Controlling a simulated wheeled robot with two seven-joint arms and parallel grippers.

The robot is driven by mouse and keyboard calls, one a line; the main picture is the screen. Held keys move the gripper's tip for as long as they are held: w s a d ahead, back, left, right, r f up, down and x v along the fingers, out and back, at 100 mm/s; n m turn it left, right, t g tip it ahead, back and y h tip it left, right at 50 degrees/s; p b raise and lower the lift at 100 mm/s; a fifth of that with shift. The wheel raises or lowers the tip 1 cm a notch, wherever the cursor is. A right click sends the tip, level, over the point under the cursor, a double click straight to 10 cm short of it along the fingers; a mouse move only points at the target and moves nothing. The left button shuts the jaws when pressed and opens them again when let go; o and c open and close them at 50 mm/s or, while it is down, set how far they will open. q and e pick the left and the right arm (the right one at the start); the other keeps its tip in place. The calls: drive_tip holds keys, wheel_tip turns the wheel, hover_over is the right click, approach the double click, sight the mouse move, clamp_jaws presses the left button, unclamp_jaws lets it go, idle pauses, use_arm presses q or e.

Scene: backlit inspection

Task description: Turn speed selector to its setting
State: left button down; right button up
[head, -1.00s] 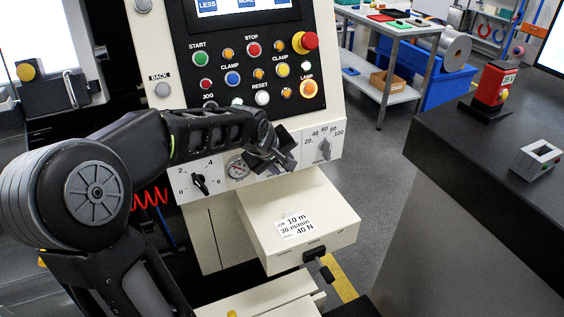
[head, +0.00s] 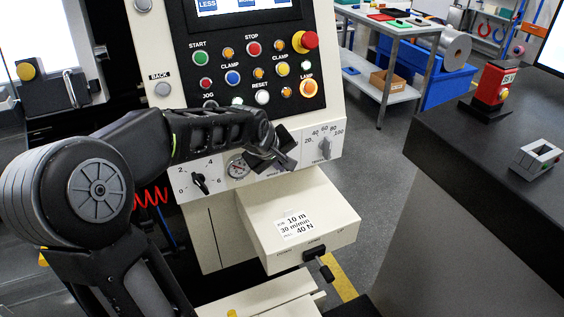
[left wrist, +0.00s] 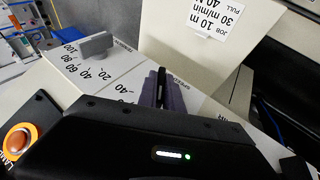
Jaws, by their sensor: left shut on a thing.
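My left gripper (head: 272,160) reaches across the cream front panel to the middle dial. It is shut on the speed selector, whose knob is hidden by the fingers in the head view. In the left wrist view the dark fingers (left wrist: 163,92) stand close together at the dial marked SPEED; a scale mark 40 shows beside them. The pointer's exact setting cannot be read. A job card (head: 296,226) on the cream box below reads 10 m, 30 m/min and 40 N. My right gripper is not in view.
Right of the speed dial is a grey knob (head: 324,148) with a 20 to 100 scale. On its left are a round gauge (head: 237,167) and a black knob (head: 200,183). Coloured push buttons and a red emergency stop (head: 305,41) sit above. The cream box (head: 330,215) juts out below.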

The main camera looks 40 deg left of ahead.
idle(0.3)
use_arm(q)
drive_tip(key=shift+r+g+y+p, duration=0.15)
drive_tip(key=shift+g+y+p, duration=0.15)
drive_tip(key=shift+g+p, duration=0.65)
drive_tip(key=shift+w+m+g+y+p, duration=0.1)
drive_tip(key=shift+m+g+y+p, duration=0.2)
drive_tip(key=shift+m+g+p, duration=0.2)
drive_tip(key=g+y+p, duration=0.1)
drive_tip(key=g, duration=0.2)
drive_tip(key=shift+d+y, duration=0.1)
drive_tip(key=shift+y, duration=0.2)
drive_tip(key=m+g+y+p, duration=0.1)
drive_tip(key=g+y+p, duration=0.1)
drive_tip(key=g+p, duration=0.1)
drive_tip(key=shift+g, duration=0.45)
drive_tip(key=c, duration=1.5)
unclamp_jaws()
drive_tip(key=shift+m, duration=0.3)
